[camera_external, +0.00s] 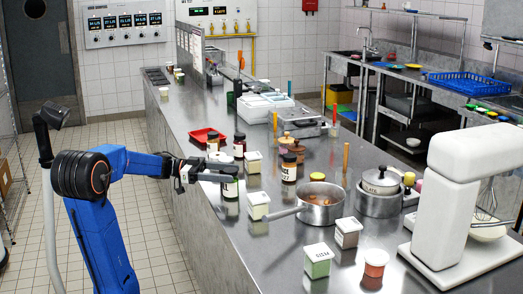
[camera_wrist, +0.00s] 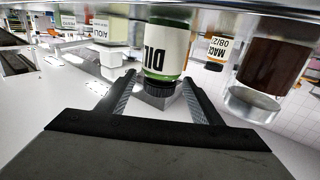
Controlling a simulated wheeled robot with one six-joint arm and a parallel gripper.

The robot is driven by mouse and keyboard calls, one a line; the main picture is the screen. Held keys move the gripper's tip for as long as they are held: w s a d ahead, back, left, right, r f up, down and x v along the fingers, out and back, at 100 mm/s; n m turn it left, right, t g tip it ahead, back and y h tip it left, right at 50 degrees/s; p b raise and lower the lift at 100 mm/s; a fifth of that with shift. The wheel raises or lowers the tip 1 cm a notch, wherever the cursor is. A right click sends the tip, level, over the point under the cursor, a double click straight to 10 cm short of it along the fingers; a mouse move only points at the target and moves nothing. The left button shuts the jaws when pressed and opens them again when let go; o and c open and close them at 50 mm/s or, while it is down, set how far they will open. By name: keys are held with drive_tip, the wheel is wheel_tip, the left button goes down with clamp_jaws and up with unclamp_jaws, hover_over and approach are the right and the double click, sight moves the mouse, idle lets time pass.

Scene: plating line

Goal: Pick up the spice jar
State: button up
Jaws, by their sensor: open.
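A spice jar with green contents, a white label reading "DIL" and a black lid stands on the steel counter in the external view (camera_external: 230,188). My gripper (camera_external: 220,172) is at its upper part and hides some of it. In the wrist view, where labels are upside down, the jar (camera_wrist: 166,48) shows just beyond and between the fingertips of my gripper (camera_wrist: 160,82). The fingers are apart, one on each side of the black lid. I cannot tell whether either touches it.
Other jars stand close by: a dark one (camera_external: 239,146), one labelled "MAC" (camera_wrist: 216,48) and a brown one (camera_wrist: 275,65). White-lidded containers (camera_external: 258,205) stand nearer the front, beside a pot (camera_external: 320,214). A red tray (camera_external: 203,134) lies behind.

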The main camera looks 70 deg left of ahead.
drive_tip(key=shift+x, duration=2.55)
drive_tip(key=c, duration=1.3)
drive_tip(key=shift+c, duration=0.2)
wheel_tip(320, 180, up, 10)
